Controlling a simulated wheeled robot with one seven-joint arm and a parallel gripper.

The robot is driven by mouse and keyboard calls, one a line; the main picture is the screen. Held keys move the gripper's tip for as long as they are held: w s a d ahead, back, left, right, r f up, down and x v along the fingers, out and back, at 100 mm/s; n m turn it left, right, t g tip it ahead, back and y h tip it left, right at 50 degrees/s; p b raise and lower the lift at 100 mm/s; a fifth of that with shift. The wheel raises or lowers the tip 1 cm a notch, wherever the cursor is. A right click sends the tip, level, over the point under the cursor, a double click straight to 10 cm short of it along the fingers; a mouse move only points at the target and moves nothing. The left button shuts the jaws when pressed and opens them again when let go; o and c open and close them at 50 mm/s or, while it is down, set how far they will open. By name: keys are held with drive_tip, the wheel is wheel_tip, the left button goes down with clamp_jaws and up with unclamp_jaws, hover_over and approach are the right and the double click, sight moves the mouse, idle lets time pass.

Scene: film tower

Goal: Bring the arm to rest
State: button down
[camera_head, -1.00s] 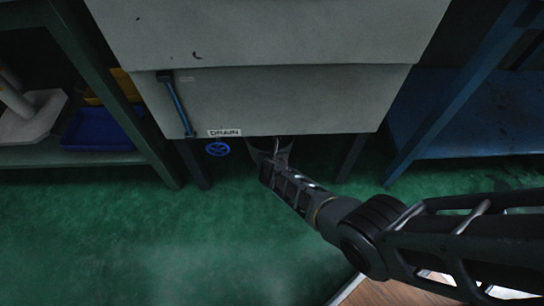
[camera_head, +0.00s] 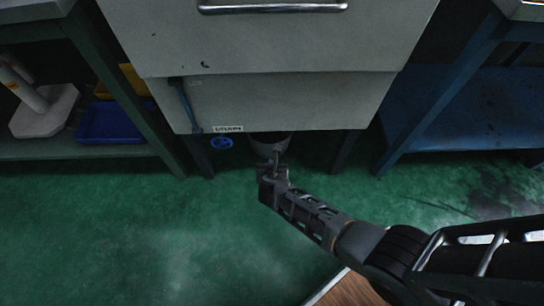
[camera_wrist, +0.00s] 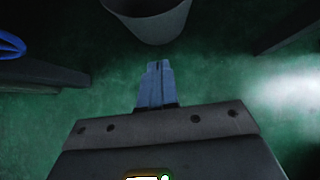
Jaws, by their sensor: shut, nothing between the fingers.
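My gripper (camera_head: 274,160) is low in front of the grey cabinet (camera_head: 290,102), over the green floor. In the wrist view the two fingers of my gripper (camera_wrist: 155,72) are closed together with nothing between them. My arm reaches in from the lower right of the head view. A grey bucket (camera_head: 270,140) stands under the cabinet, just beyond the fingertips. The bucket also shows at the top of the wrist view (camera_wrist: 150,20), and the fingers appear apart from it.
A blue valve wheel (camera_head: 221,143) sits below the drain label (camera_head: 228,129), left of the gripper. A green-framed shelf with a blue bin (camera_head: 108,123) stands at left, a blue rack (camera_head: 440,115) at right. Open green floor (camera_head: 130,230) lies in front.

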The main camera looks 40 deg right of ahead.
drive_tip(key=shift+s+a+r, duration=0.2)
drive_tip(key=shift+s+r, duration=0.05)
drive_tip(key=shift+r, duration=0.05)
drive_tip(key=s+a+r+m+t+y, duration=0.1)
drive_tip(key=s+a+r+m+y, duration=0.15)
drive_tip(key=s+m, duration=0.55)
drive_tip(key=s+a+r+m+t+y, duration=0.1)
drive_tip(key=s+a+r+m+y, duration=0.2)
drive_tip(key=s, duration=0.9)
drive_tip(key=s+r+m+t, duration=0.2)
drive_tip(key=s+r+m, duration=0.45)
drive_tip(key=r, duration=0.35)
drive_tip(key=s+r+m+t+p, duration=0.1)
drive_tip(key=r+p, duration=0.6)
drive_tip(key=r, duration=0.9)
drive_tip(key=s+r+m+t+p, duration=0.1)
drive_tip(key=s+r+m+p, duration=0.3)
drive_tip(key=r, duration=1.2)
drive_tip(key=s+r+m+t+p, duration=0.1)
drive_tip(key=s+r+m+p, duration=0.1)
drive_tip(key=r+m+p, duration=0.4)
wheel_tip(320, 180, up, 11)
drive_tip(key=p, duration=0.5)
drive_tip(key=shift+s+t+p, duration=0.3)
drive_tip(key=shift+s+t, duration=0.05)
drive_tip(key=shift+t, duration=0.05)
